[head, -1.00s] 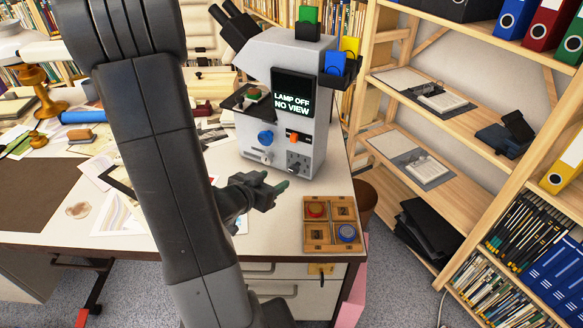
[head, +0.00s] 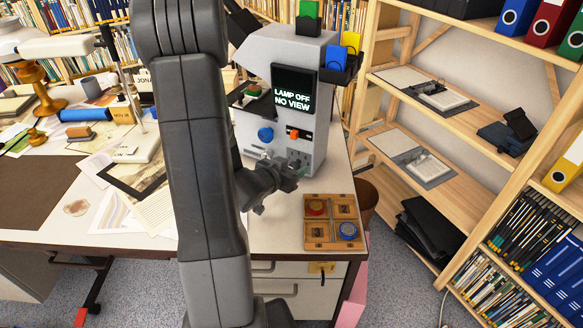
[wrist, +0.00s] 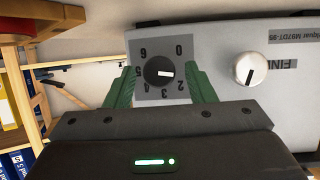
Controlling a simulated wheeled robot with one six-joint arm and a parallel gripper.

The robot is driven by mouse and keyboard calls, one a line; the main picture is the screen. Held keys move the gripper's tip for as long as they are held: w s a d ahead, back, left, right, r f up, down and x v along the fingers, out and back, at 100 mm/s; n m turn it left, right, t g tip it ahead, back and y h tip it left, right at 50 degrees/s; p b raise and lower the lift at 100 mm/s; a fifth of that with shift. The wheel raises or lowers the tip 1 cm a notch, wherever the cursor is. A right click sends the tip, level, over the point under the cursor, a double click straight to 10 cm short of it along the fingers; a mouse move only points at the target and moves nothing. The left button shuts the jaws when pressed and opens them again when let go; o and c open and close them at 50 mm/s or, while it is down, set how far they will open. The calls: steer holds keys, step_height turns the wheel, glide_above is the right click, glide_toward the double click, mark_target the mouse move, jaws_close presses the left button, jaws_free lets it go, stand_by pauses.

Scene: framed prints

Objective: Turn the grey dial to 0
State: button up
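A dark grey dial (wrist: 158,71) with a white pointer sits on a grey numbered plate (wrist: 140,94) on the front of the microscope-like machine (head: 283,47). In the wrist view the plate's figures look upside down; the 0 is at upper right and the pointer points right, below the 0. My gripper (wrist: 160,85) is open, its green fingers on either side of the dial with visible gaps. In the head view my gripper (head: 301,173) is in front of the machine's lower front and partly covers the plate.
A silver knob (wrist: 250,68) is beside the plate, near a "FINE" label. Above are a blue knob (head: 265,134) and an orange switch (head: 293,133). The screen (head: 293,90) reads "LAMP OFF NO VIEW". A wooden tray (head: 318,236) with red and blue pieces lies at the desk's front right.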

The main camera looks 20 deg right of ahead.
steer(key=c, duration=0.8)
steer(key=shift+r+n+p, duration=0.1)
steer(key=shift+n+p, duration=0.2)
steer(key=shift+p, duration=0.2)
steer(key=shift+a+n+h+p, duration=0.1)
steer(key=shift+n+h+p, duration=0.25)
steer(key=shift+p, duration=0.35)
steer(key=shift+w+n+g+h+p, duration=0.15)
steer(key=shift+n+g+h+p, duration=0.4)
steer(key=shift+n+p, duration=0.45)
steer(key=shift+a+n+g+h+p, duration=0.1)
steer(key=shift+n+g+h+p, duration=0.25)
steer(key=shift+n+h+p, duration=0.4)
steer(key=shift+w+f+n+g+h, duration=0.15)
steer(key=shift+f+n+h, duration=0.1)
steer(key=shift+n, duration=0.5)
steer(key=shift+s+f+n+g+h, duration=0.1)
steer(key=shift+n+g+h, duration=0.1)
steer(key=shift+n, duration=0.55)
steer(key=shift+p, duration=0.3)
